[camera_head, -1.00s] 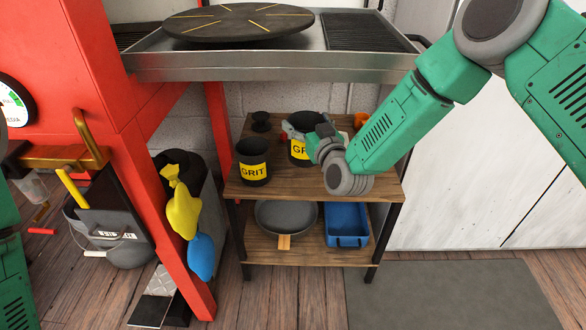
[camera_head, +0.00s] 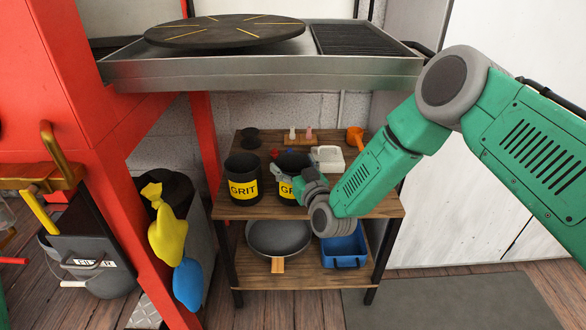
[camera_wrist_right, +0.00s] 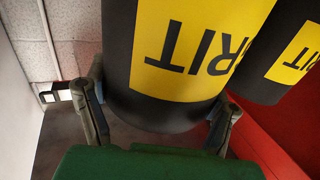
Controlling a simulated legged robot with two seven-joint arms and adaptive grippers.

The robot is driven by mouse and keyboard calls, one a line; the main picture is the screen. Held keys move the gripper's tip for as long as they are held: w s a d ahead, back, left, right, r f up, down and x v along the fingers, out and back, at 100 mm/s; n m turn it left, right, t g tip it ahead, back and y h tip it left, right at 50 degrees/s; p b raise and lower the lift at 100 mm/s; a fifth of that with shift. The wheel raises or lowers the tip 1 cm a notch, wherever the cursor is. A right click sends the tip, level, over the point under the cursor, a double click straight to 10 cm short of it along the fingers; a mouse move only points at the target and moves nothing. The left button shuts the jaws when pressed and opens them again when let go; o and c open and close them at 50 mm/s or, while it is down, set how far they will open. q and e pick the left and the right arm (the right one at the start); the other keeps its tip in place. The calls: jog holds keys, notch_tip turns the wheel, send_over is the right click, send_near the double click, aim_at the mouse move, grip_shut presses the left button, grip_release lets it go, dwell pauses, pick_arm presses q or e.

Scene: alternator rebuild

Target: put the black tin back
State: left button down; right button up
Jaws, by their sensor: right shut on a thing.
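Two black tins with yellow GRIT labels show side by side at the top of the wooden rack. My right gripper (camera_head: 294,176) is shut on the right-hand black tin (camera_head: 293,162), its fingers on either side. The wrist view shows this held tin (camera_wrist_right: 165,98) upside down in the picture, between the fingers. The tin looks upright; I cannot tell whether its base touches the shelf. The other black tin (camera_head: 243,165) stands just to its left, a small gap apart, and shows at the right in the wrist view (camera_wrist_right: 262,83). My left gripper is out of view.
The rack's top shelf (camera_head: 350,200) also carries a small black cup (camera_head: 250,138), an orange scoop (camera_head: 355,138) and a white object (camera_head: 328,158). Below are a grey pan (camera_head: 278,238) and a blue tray (camera_head: 344,246). A metal tray (camera_head: 250,70) overhangs the rack.

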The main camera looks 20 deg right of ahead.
jog(key=shift+d+f, duration=0.1)
jog(key=o, duration=1.7)
